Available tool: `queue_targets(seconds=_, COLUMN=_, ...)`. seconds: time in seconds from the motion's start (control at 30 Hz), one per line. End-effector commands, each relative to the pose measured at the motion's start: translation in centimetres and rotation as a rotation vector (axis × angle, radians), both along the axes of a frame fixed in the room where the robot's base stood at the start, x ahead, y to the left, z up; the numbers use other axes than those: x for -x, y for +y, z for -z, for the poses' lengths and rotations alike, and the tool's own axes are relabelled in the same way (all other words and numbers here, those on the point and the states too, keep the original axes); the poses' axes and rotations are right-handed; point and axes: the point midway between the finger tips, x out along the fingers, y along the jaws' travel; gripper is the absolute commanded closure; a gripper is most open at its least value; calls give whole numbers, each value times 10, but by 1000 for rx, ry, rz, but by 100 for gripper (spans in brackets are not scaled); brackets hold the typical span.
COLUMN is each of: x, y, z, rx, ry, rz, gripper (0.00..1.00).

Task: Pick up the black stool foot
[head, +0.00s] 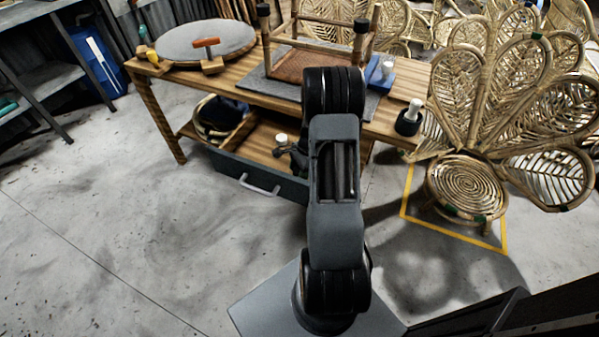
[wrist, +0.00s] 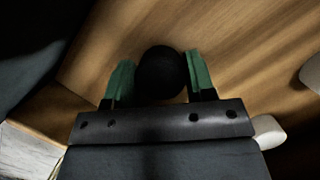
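The black stool foot (wrist: 160,73) shows in the wrist view as a dark round shape over a wooden surface (wrist: 245,60). My gripper (wrist: 160,80) has green-padded fingers on either side of it, very close to its sides. I cannot tell whether the pads touch it or a thin gap is left. In the head view my arm reaches over the table's lower shelf and drawer, and hides the foot and most of the gripper. An upturned stool (head: 310,65) stands on the tabletop with black feet on its leg ends.
The wooden table (head: 160,100) overhangs the lower shelf, with an open dark drawer (head: 228,170) in front. A white-topped item (head: 281,139) stands near my gripper. A round grey cushion (head: 205,40) and a blue block (head: 380,73) lie on top. A rattan chair (head: 465,190) stands right. The left floor is clear.

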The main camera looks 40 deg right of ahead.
Motion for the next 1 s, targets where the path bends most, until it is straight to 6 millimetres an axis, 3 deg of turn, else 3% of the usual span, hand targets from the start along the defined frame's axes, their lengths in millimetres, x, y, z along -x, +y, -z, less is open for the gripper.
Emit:
queue_targets(seconds=0.2, x=0, y=0, z=0, rx=0, ry=0, rz=0, gripper=72)
queue_targets(seconds=0.57, x=0, y=0, z=-6, rx=0, ry=0, rz=0, gripper=73)
queue_targets(seconds=0.8, x=0, y=-1, z=-37, rx=0, ry=-3, rz=0, gripper=73)
queue_targets(seconds=1.0, x=29, y=-18, z=-75, rx=2, ry=-4, rz=4, gripper=73)
